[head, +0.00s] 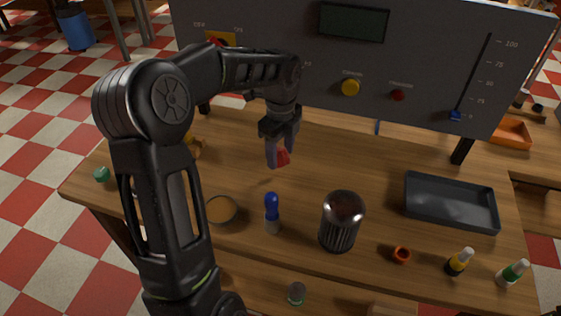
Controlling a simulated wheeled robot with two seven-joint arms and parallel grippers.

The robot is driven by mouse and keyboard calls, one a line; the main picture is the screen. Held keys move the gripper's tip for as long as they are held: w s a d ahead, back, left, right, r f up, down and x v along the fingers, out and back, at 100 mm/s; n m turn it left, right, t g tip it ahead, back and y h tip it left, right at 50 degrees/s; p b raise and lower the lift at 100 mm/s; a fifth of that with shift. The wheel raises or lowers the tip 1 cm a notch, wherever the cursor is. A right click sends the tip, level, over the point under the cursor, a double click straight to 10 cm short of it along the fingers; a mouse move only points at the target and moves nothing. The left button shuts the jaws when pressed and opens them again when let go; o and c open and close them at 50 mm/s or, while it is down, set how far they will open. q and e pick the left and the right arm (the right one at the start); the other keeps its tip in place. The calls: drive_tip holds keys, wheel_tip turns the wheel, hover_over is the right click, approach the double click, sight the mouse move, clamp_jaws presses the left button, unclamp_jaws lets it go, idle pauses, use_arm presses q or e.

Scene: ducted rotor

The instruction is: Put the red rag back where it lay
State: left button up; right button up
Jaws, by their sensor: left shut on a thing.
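The red rag (284,157) shows as a small red patch between the fingers of my left gripper (279,158). The gripper points down and is shut on the rag, seemingly a little above the wooden table (320,165); contact with the table cannot be told. Most of the rag is hidden by the fingers. My right gripper is not in view.
A grey control panel (440,70) stands behind. A dark tray (450,203) lies right. Table between gripper and tray is clear.

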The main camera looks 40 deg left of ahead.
sight(281, 163)
use_arm(q)
wheel_tip(281, 163, down, 4)
drive_tip(key=shift+f, duration=0.1)
drive_tip(key=shift+f, duration=0.15)
drive_tip(key=o, duration=1.3)
wheel_tip(281, 163, up, 12)
drive_tip(key=shift+r, duration=0.25)
drive_tip(key=shift+r, duration=0.1)
idle(0.4)
